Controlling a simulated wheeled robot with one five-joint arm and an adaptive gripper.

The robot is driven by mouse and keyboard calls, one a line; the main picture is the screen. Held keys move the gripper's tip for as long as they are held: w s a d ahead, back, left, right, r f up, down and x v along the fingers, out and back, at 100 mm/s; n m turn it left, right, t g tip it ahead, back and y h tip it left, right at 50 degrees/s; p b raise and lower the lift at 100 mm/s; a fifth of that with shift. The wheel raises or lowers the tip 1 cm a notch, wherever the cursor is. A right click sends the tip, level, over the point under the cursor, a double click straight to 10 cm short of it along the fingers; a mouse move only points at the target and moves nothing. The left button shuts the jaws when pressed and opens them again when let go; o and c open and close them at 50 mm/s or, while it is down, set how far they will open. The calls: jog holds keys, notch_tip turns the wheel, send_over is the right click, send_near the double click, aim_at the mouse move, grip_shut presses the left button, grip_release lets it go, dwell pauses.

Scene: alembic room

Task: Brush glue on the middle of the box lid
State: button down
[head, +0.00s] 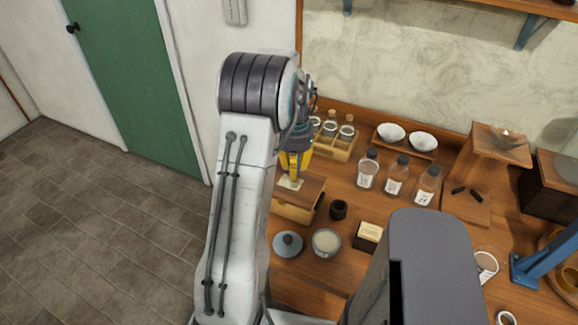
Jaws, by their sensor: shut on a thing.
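The wooden box (292,211) stands on the workbench, with its brown lid (312,190) on top. My gripper (298,148) is over the lid, partly hidden by my own arm. It is shut on a brush (294,178) that points down, its lower end at a pale patch on the lid. I cannot tell whether the patch is glue or bristles, nor whether the brush touches the lid. An open round pot (326,242) with pale contents stands in front of the box.
A grey pot lid (288,244) and a small dark jar (338,210) are close to the box. Bottles (396,178), a vial rack (338,146) and two white bowls (407,137) stand behind. A small block (369,234) is right of the pot.

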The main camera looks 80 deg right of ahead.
jog(key=shift+s+a, duration=0.15)
jog(key=shift+s, duration=0.35)
jog(key=shift+w+d+r+p, duration=0.1)
jog(key=shift+w+d+p, duration=0.15)
jog(key=shift+w, duration=0.95)
jog(key=shift+w+d+p, duration=0.15)
jog(key=shift+w+d, duration=0.2)
jog(key=shift+w, duration=0.8)
jog(key=shift+d, duration=0.1)
jog(key=shift+s+d+p, duration=0.2)
jog(key=shift+d+p, duration=0.3)
jog(key=shift+d, duration=0.2)
notch_tip(320, 180, up, 6)
jog(key=p, duration=0.4)
jog(key=shift+w, duration=0.1)
